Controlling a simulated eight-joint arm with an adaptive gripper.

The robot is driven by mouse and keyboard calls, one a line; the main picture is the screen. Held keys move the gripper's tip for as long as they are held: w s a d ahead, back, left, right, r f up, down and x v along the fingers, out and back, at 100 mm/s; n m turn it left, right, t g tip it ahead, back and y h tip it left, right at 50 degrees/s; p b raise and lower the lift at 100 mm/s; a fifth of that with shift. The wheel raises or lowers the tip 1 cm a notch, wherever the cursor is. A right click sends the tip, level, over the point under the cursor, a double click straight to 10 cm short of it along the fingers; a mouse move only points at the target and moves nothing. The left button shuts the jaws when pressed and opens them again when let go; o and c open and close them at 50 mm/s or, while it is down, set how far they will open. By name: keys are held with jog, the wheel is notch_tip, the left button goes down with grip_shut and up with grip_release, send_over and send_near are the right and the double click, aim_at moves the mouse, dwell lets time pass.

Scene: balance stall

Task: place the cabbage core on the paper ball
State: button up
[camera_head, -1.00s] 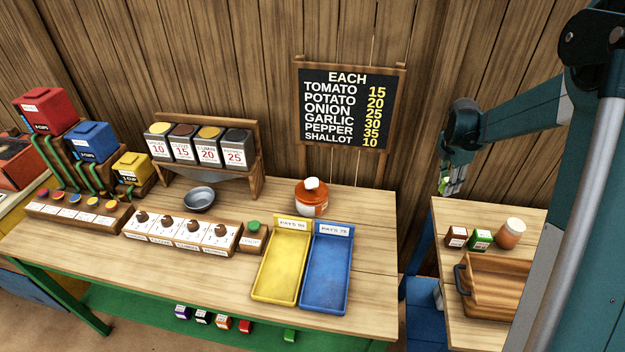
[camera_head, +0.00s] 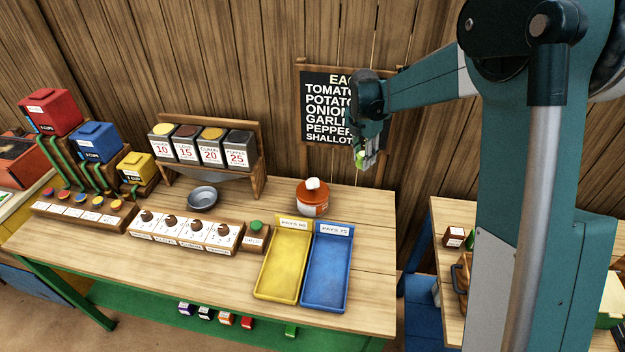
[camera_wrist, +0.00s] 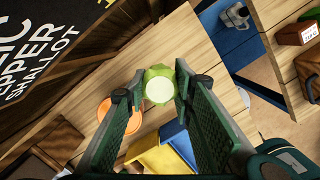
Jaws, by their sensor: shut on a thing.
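My gripper (camera_head: 365,155) is shut on the cabbage core, a small light green piece with a pale round face. The cabbage core (camera_wrist: 159,88) shows between the two fingers in the wrist view, and as a green bit (camera_head: 360,159) at the fingertips in the head view. The paper ball (camera_head: 313,184) is a white crumpled lump on top of an orange jar (camera_head: 313,202) at the back of the main table. My gripper is in the air above and to the right of it. In the wrist view the fingers partly cover the orange jar (camera_wrist: 104,110), and I cannot make out the paper ball.
A yellow tray (camera_head: 281,270) and a blue tray (camera_head: 326,270) lie in front of the jar. A metal bowl (camera_head: 202,198) and a spice rack (camera_head: 255,180) stand to the left. A side table (camera_head: 448,310) stands at right.

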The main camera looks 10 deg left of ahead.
jog(key=s+a+r+n, duration=0.1)
jog(key=s+a+r, duration=0.1)
jog(key=a, duration=0.6)
jog(key=s+a+r+n+p, duration=0.1)
jog(key=s+a+r+n, duration=0.1)
jog(key=a, duration=0.7)
jog(key=shift+s+a+r+p, duration=0.2)
jog(key=shift+s+p, duration=0.1)
jog(key=shift+s, duration=0.15)
jog(key=shift+f, duration=0.1)
send_over(313, 179)
jog(key=shift+s+f, duration=0.2)
jog(key=shift+f, duration=1.35)
jog(key=shift+s+f, duration=0.2)
jog(key=shift+f, duration=1.35)
jog(key=shift+f, duration=1.85)
jog(key=shift+f, duration=0.15)
jog(key=o, duration=0.9)
